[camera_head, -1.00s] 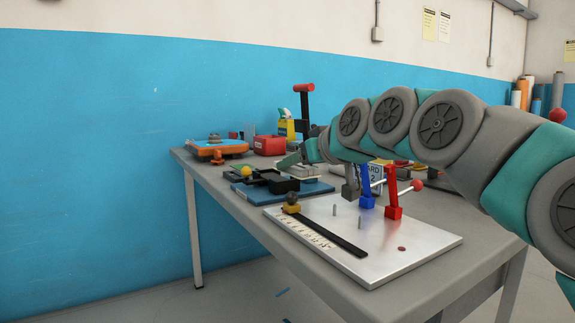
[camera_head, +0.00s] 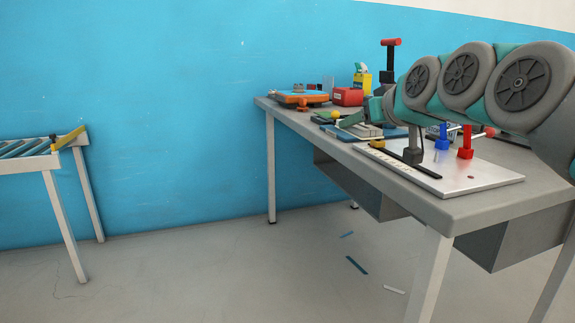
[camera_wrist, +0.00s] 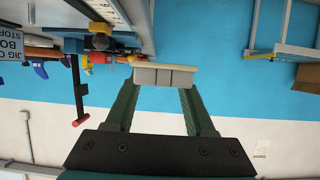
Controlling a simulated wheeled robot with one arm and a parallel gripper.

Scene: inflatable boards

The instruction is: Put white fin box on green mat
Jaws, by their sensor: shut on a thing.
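The white fin box (camera_wrist: 164,76) is held between the green fingertips of my gripper (camera_wrist: 160,88) in the wrist view.
The grey workbench (camera_head: 440,205) holds a metal plate (camera_head: 490,180) with red and blue clamps, a blue board (camera_head: 391,134), a yellow ball (camera_head: 336,114), an orange device (camera_head: 303,98) and a red box (camera_head: 347,96). A roller table (camera_head: 48,163) stands left, with free floor between.

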